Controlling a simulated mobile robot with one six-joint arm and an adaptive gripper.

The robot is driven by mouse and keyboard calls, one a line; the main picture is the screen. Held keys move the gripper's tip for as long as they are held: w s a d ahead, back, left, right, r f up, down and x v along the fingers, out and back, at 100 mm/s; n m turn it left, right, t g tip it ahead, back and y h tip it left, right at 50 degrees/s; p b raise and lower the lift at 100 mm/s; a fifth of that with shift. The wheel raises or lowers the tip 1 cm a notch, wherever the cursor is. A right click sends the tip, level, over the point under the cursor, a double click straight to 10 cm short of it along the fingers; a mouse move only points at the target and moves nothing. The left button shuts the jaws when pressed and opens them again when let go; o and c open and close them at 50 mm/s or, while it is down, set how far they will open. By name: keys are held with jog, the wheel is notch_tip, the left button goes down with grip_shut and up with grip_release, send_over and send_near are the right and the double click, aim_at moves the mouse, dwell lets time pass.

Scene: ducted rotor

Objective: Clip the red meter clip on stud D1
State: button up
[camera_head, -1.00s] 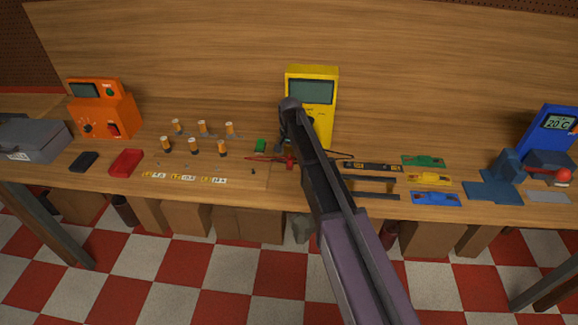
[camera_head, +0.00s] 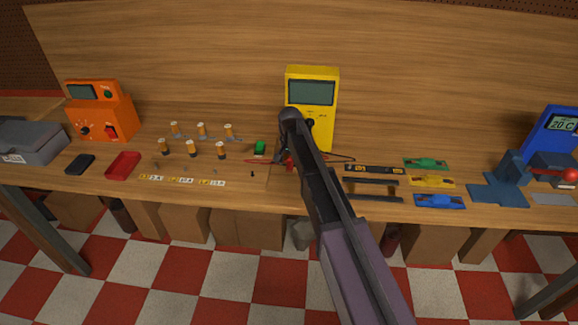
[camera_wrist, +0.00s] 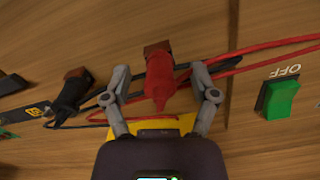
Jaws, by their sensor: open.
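The red meter clip (camera_wrist: 160,80) lies on the bench between the two fingers of my gripper (camera_wrist: 162,90) in the wrist view. The fingers stand open on both sides of it, and I cannot tell whether they touch it. A red lead runs from it to the right. In the head view my gripper (camera_head: 283,158) is at the bench in front of the yellow meter (camera_head: 312,92), largely hidden by my arm. Several orange-topped studs (camera_head: 192,147) stand in two rows to the left, with yellow labels (camera_head: 181,180) in front. I cannot read which one is D1.
A black clip (camera_wrist: 70,95) with its lead lies left of the red one in the wrist view. A green OFF switch (camera_wrist: 278,98) is to the right. The orange device (camera_head: 100,110) and red tray (camera_head: 123,164) stand left. Coloured parts (camera_head: 430,181) lie right.

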aim_at(290, 160)
grip_shut()
jog(key=shift+r, duration=0.2)
dwell(0.3)
notch_tip(290, 160, up, 4)
jog(key=p, duration=0.4)
jog(key=shift+f, duration=0.2)
jog(key=s+d, duration=0.2)
jog(key=s, duration=0.2)
jog(key=s+d, duration=0.2)
jog(key=s, duration=0.3)
jog(key=s+d+r+p, duration=0.1)
jog(key=s+d, duration=0.2)
jog(key=s, duration=0.2)
jog(key=shift+s, duration=0.2)
